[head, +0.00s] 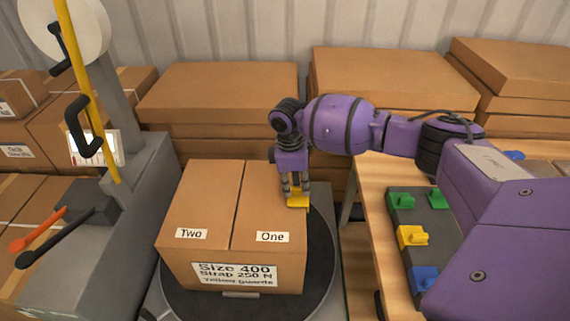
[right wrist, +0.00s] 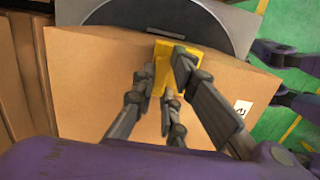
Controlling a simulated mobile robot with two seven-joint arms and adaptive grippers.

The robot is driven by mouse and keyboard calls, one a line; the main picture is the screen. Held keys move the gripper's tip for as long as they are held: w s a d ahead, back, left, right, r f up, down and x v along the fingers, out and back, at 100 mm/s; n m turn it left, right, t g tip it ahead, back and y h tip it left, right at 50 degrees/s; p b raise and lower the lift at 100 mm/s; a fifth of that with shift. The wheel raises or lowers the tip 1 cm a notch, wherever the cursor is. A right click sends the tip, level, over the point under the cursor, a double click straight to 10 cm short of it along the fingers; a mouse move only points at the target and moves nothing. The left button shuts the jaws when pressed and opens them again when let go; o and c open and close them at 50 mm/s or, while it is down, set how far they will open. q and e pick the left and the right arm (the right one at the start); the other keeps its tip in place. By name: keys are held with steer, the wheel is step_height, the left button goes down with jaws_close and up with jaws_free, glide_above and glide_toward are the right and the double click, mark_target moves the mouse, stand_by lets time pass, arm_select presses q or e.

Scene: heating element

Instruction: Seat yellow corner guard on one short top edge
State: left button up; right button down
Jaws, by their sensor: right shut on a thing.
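A closed cardboard box (head: 203,215) with labels "Two" and "One" on its top stands on a dark round turntable (head: 320,262). Its front label reads "Size 400, Strap 250 N, Yellow guards". My right gripper (head: 296,191) is shut on a yellow corner guard (head: 298,200) at the box's right top edge, beside the "One" half. In the right wrist view the guard (right wrist: 165,72) lies at the box edge between my fingers (right wrist: 172,95). I cannot tell whether it is fully down on the edge. My left gripper is not in view.
A grey block (head: 434,226) on the wooden table (head: 378,180) at right holds green, yellow and blue guards. A grey machine with a yellow strap (head: 86,90) and an orange-handled lever (head: 35,232) stands at left. Stacked cartons (head: 220,90) fill the back.

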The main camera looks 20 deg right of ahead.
steer(key=c, duration=1.7)
jaws_free()
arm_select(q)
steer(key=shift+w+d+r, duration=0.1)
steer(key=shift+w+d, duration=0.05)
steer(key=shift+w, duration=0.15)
arm_select(e)
steer(key=r, duration=0.4)
steer(key=a+r, duration=0.1)
steer(key=r, duration=0.7)
steer(key=shift+w+a, duration=0.15)
steer(key=shift+w, duration=0.1)
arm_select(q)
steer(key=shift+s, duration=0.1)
arm_select(e)
steer(key=shift+f, duration=0.15)
